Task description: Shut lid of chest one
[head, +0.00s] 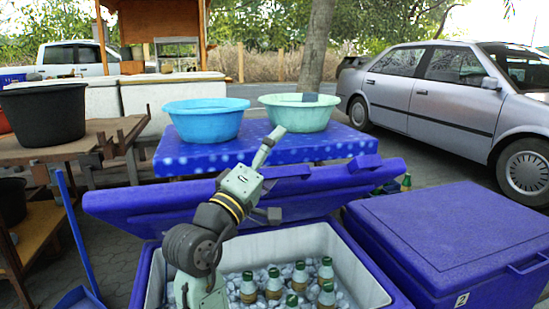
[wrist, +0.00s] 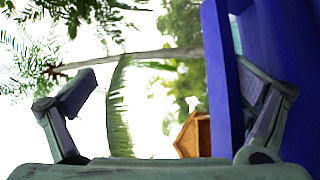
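The open blue chest (head: 385,291) stands at the front centre. Its number is not visible, but the other chest is marked 2. Its blue lid (head: 335,196) is raised and leans back behind the opening. My gripper (head: 277,172) is at the lid's upper edge, left of its middle, with its fingers spread wide. In the wrist view my gripper (wrist: 170,100) is open, and the lid (wrist: 222,80) rises beside the right finger, partly within the gap. The left finger is clear of it. I cannot tell whether the right finger touches the lid.
Ice and several green-capped bottles (head: 326,272) lie inside the open chest. A shut blue chest (head: 455,235) stands close on the right. Behind the lid is a blue-covered table (head: 345,145) with a blue basin (head: 206,122) and a green basin (head: 300,115). Wooden tables stand left.

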